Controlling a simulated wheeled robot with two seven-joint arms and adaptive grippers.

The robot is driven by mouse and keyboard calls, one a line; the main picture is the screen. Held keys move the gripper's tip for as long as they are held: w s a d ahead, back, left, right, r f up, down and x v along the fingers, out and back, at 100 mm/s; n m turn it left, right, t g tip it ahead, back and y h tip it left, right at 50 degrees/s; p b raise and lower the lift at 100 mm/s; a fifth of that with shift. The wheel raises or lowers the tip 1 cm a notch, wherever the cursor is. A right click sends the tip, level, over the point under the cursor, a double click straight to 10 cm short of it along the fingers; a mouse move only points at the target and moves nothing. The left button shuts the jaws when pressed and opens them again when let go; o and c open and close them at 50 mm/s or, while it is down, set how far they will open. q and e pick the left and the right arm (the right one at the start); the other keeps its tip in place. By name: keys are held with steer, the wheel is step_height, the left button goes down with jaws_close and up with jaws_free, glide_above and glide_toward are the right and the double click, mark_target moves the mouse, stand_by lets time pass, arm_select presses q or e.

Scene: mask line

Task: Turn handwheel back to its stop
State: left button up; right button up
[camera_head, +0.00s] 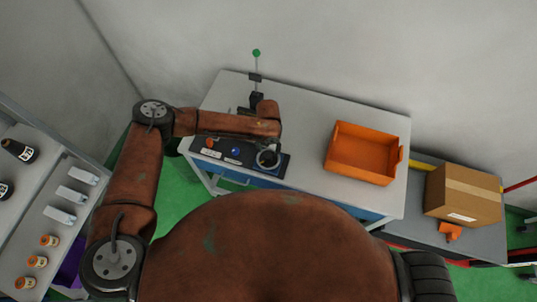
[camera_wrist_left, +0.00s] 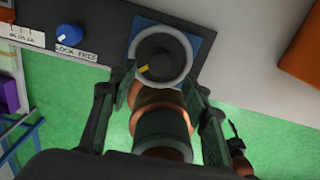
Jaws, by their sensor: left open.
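The handwheel (camera_head: 268,158) is a pale grey ring with a dark centre at the right end of the dark control panel. In the left wrist view, the handwheel (camera_wrist_left: 185,55) sits on a blue plate, with a yellow mark at the lower left of its hub. My left gripper (camera_wrist_left: 158,80) is open, its two fingers apart near the near side of the ring; whether they touch it, I cannot tell. In the head view my left arm reaches over the panel and hides most of that gripper. My right gripper is not in view.
The panel (camera_head: 216,151) carries a blue knob (camera_head: 236,151) and an orange-red button (camera_head: 210,142). A post with a green ball (camera_head: 256,53) stands behind my arm. An orange bin (camera_head: 360,178) is on the table (camera_head: 310,115) to the right. A cardboard box (camera_head: 463,192) stands beyond.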

mark_target(268, 155)
arm_select(q)
step_height(268, 155, down, 6)
steer(key=shift+r+p, duration=0.15)
steer(key=shift+p, duration=0.2)
steer(key=shift+c, duration=0.3)
steer(key=c, duration=1.1)
